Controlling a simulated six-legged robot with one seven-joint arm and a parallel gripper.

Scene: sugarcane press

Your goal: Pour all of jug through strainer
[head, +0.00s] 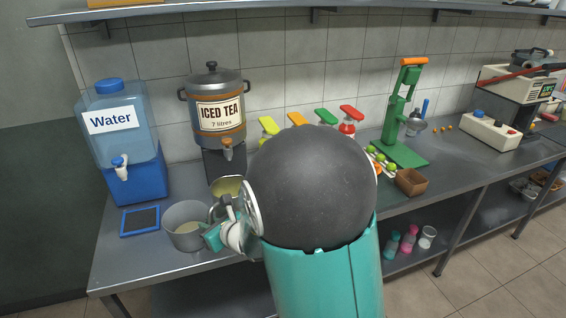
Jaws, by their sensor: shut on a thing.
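My gripper (214,228) is at the left front of the counter, partly hidden by my arm. It is shut on a greyish metal thing (222,207), which looks like the jug; its shape and contents are mostly hidden. A round grey pot (180,240) with pale contents stands just left of my gripper, very close to it. A container with a yellowish inside (228,186) is just behind, below the iced tea dispenser's tap. I cannot tell which of these vessels carries the strainer, or whether any liquid is flowing.
A blue water dispenser (119,145) and an iced tea dispenser (218,112) stand behind. A blue-framed dark pad (140,221) lies left of the pot. Coloured-top bottles (350,121), a green press (400,125) and a brown box (411,182) are to the right. A shelf (250,9) runs above.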

